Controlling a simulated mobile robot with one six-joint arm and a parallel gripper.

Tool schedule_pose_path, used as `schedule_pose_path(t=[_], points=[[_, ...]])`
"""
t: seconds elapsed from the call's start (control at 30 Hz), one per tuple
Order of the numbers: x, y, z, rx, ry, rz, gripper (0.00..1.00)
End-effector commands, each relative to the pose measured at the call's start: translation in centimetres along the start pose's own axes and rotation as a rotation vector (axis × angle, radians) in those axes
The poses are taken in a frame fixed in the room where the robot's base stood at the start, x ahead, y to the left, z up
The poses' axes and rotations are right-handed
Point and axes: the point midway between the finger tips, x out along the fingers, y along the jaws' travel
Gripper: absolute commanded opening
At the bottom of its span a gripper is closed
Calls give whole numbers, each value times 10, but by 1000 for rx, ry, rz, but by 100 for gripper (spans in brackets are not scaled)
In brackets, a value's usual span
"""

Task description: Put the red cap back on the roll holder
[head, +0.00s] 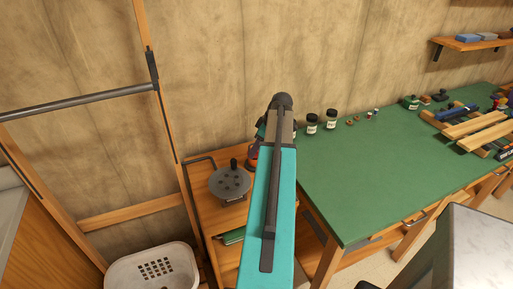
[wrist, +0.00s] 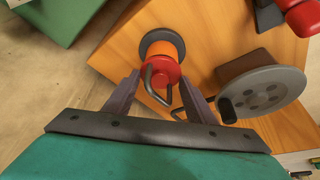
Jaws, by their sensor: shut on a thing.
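The red cap (wrist: 160,72) is between the two fingertips of my gripper (wrist: 160,78) in the wrist view, and the gripper is shut on it. Directly behind the cap is the roll holder (wrist: 150,37), with an orange roll and a dark grey round base. The cap lines up with the roll, but I cannot tell whether it is seated or just above. A bent grey rod shows at the cap. In the head view my arm hides the cap and most of the gripper; a bit of orange shows beside the arm.
A grey round plate with holes (wrist: 262,93) stands close by on the wooden side table (wrist: 205,25). A red object (wrist: 302,14) is at the wrist view's upper right. The green workbench (head: 365,165) holds jars (head: 312,123); a white basket (head: 150,272) is low left.

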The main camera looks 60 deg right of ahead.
Motion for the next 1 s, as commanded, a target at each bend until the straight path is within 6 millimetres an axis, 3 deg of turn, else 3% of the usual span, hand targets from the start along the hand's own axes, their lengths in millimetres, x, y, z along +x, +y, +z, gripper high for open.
schedule_pose_path(t=[0.23, 0.27, 0.37, 0.57, 0.7, 1.0], points=[[0, 0, 0, 0, 0, 0, 26], [0, 0, 0, 0, 0, 0, 56], [0, 0, 0, 0, 0, 0, 72], [0, 0, 0, 0, 0, 0, 72], [0, 0, 0, 0, 0, 0, 91], [0, 0, 0, 0, 0, 0, 91]])
